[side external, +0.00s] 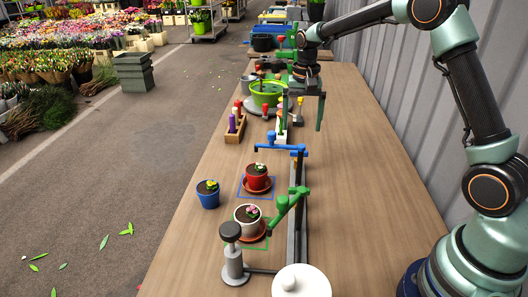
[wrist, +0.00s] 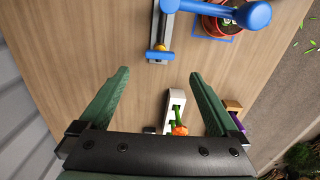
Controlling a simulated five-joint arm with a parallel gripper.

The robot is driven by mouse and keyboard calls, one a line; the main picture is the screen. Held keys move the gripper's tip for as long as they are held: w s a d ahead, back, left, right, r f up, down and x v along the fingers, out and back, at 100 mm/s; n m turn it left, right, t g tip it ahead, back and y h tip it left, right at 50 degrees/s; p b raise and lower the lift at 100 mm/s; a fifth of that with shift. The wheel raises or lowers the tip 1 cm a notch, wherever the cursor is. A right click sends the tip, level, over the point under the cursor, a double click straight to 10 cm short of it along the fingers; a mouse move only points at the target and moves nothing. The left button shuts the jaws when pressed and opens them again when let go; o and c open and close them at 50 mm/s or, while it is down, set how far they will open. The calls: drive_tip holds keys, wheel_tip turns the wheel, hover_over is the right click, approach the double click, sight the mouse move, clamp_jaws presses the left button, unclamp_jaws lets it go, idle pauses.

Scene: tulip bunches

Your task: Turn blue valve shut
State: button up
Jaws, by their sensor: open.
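My gripper (side external: 303,124) is above the table, behind the blue valve in the side view. It is open and empty; in the wrist view the gap between its fingertips (wrist: 160,74) is just short of the fitting. The fingers do not touch the valve.
A blue pot (side external: 208,194) stands to the left. Between my fingers is a white holder (wrist: 173,108) with an orange-topped item. The table's right side is clear.

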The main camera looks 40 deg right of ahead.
wheel_tip(320, 180, up, 4)
drive_tip(key=shift+f, duration=0.1)
idle(0.4)
drive_tip(key=s+a+r+n+t, duration=0.3)
drive_tip(key=s+a+r+n, duration=0.15)
drive_tip(key=s+r, duration=0.4)
drive_tip(key=s+a+f+n+t, duration=0.2)
drive_tip(key=s+a+n, duration=0.1)
drive_tip(key=s, duration=0.8)
drive_tip(key=shift+s+a+n+t, duration=0.25)
drive_tip(key=shift+a+n+t, duration=0.05)
drive_tip(key=shift+n, duration=0.25)
